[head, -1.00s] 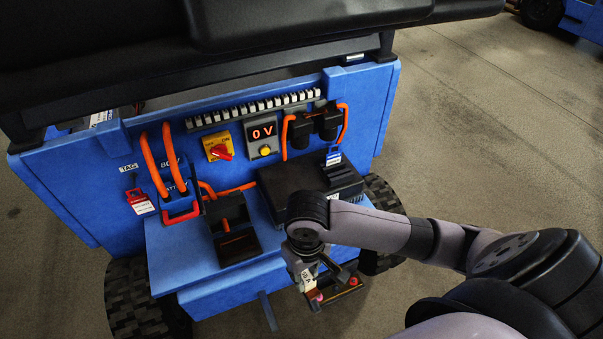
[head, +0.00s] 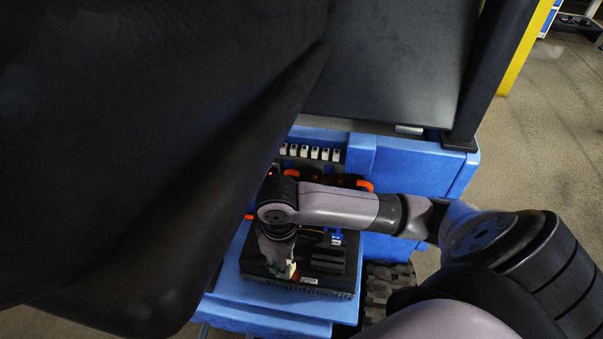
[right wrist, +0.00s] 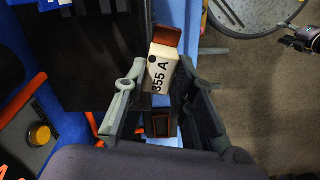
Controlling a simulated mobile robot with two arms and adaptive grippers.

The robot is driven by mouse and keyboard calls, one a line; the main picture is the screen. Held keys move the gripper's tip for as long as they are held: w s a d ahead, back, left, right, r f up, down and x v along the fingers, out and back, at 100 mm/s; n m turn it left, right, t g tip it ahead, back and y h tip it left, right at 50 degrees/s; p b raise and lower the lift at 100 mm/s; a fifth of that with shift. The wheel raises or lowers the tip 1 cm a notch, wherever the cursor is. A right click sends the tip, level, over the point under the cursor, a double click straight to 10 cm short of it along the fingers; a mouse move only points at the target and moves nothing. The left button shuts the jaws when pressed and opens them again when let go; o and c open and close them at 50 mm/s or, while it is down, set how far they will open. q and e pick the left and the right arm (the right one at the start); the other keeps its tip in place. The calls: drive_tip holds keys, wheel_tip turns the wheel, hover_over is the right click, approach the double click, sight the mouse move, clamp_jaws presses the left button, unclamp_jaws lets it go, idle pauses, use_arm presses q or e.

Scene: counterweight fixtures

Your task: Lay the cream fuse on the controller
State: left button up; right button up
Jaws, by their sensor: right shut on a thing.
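The cream fuse (right wrist: 163,76), marked "355 A", shows in the right wrist view with a copper-brown end tab at its top. My right gripper (right wrist: 166,95) is shut on it, one finger on each side. In the head view my right gripper (head: 285,271) points down over the left front part of the controller (head: 326,263), a black finned box on the blue deck. A small bit of the cream fuse (head: 292,270) shows at its tips. I cannot tell whether the fuse touches the controller. My left gripper is not in view.
A large black shape (head: 130,130) covers the left of the head view and hides that side of the blue truck (head: 410,175). A blue tag (head: 336,238) stands at the controller's back. Orange cables (head: 364,185) and a row of white terminals (head: 312,152) lie behind.

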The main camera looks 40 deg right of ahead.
drive_tip(key=w+d+r+n, duration=0.2)
drive_tip(key=w+r+n, duration=0.3)
drive_tip(key=w+n, duration=0.8)
drive_tip(key=s+f+n, duration=0.1)
drive_tip(key=f, duration=0.1)
drive_tip(key=s+f+n, duration=0.1)
drive_tip(key=f, duration=0.1)
drive_tip(key=s+f+n, duration=0.1)
drive_tip(key=shift+s+d+f+n+p, duration=0.1)
drive_tip(key=shift+s+f+n+p, duration=0.2)
drive_tip(key=shift+f, duration=0.1)
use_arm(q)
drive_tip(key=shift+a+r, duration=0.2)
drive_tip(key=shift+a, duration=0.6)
use_arm(e)
drive_tip(key=shift+f, duration=1.8)
drive_tip(key=o, duration=0.5)
drive_tip(key=shift+f, duration=0.15)
drive_tip(key=o, duration=0.5)
drive_tip(key=shift+c, duration=0.2)
